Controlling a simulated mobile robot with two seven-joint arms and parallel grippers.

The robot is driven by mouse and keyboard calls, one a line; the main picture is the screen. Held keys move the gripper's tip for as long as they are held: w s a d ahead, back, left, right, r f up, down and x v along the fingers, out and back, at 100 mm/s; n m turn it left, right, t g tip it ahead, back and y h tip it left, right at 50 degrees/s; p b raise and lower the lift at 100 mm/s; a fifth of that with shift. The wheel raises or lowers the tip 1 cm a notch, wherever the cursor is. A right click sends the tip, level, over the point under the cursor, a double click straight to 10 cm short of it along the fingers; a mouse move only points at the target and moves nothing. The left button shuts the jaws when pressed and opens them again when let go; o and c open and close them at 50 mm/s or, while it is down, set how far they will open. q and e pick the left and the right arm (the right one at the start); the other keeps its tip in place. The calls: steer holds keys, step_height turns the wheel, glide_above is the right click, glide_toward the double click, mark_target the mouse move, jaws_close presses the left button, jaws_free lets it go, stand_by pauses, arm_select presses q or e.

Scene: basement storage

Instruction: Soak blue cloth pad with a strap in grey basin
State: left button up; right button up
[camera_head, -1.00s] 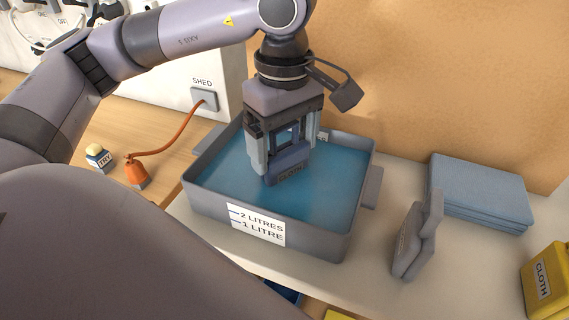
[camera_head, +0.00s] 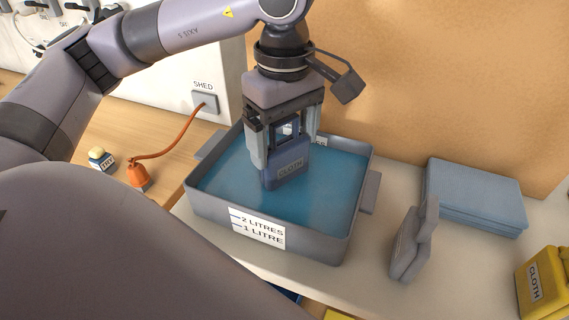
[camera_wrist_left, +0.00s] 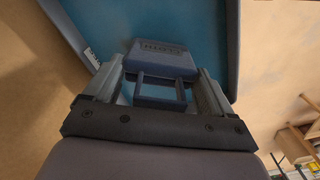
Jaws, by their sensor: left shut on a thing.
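The grey basin (camera_head: 200,204) stands on the bench, with blue water (camera_head: 225,180) in it and a label with litre marks on its front. My left gripper (camera_head: 283,150) points down over the basin and is shut on the strap of the blue cloth pad (camera_head: 284,176). The pad, labelled CLOTH, hangs upright below the fingers, with its lower edge at or near the water; I cannot tell how much is under. In the left wrist view the strap frame (camera_wrist_left: 160,92) is between the fingers, and the pad (camera_wrist_left: 160,58) is beyond it. My right gripper is not in view.
To the right are a grey folded piece (camera_head: 412,240), a blue folded stack (camera_head: 474,195) and a yellow CLOTH container (camera_head: 545,284). A wall is close behind the basin.

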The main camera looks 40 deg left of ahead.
arm_select(q)
steer(key=shift+r+p, duration=1.05)
steer(key=shift+r, duration=0.85)
step_height(320, 180, up, 2)
steer(key=shift+p, duration=0.65)
step_height(320, 180, up, 2)
steer(key=shift+p, duration=0.65)
steer(key=shift+r+p, duration=0.65)
steer(key=shift+r, duration=0.4)
